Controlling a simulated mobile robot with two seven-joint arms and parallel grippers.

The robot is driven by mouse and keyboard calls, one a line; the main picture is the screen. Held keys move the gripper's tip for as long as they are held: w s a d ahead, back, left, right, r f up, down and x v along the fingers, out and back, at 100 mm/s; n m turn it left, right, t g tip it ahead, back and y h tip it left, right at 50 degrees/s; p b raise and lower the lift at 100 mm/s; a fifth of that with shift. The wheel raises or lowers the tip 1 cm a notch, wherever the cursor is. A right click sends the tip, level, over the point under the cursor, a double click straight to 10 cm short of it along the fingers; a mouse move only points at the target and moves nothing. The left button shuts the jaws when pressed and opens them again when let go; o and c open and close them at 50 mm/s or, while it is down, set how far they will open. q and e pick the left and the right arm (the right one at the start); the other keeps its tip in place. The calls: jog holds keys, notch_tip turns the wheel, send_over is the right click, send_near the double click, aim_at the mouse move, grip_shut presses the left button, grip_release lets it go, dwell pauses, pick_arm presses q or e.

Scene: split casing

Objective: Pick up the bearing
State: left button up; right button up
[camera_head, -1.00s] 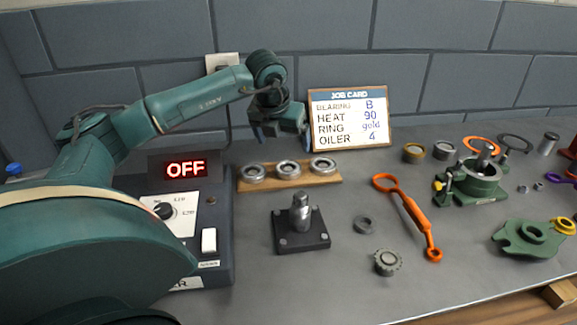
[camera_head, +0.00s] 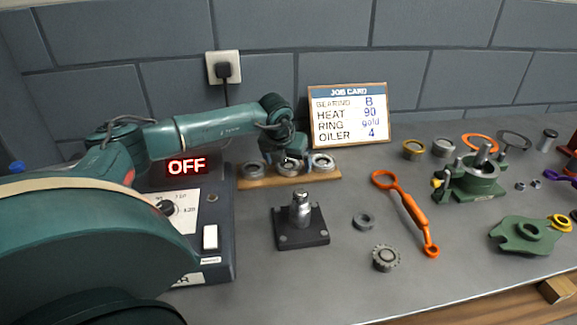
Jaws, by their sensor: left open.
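Three silver bearings stand in a row on a wooden board (camera_head: 262,183): a left one (camera_head: 253,171), a middle one (camera_head: 290,168) and a right one (camera_head: 323,163). My left gripper (camera_head: 289,158) is open and points down at the middle bearing, with its fingers at or just above that bearing's rim. Whether the fingers touch it I cannot tell. The gripper partly hides the middle bearing and the inner edges of its neighbours. The job card (camera_head: 348,116) behind reads bearing B, heat 90, ring gold, oiler 4. My right gripper is not in view.
A heater box (camera_head: 213,215) with an OFF display stands left of the board. A shaft on a black base (camera_head: 301,222) stands in front. An orange tool (camera_head: 408,215), a toothed part (camera_head: 386,258) and a green housing (camera_head: 470,180) lie to the right.

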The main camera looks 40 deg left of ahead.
pick_arm(q)
jog(key=shift+r, duration=0.1)
jog(key=c, duration=1.3)
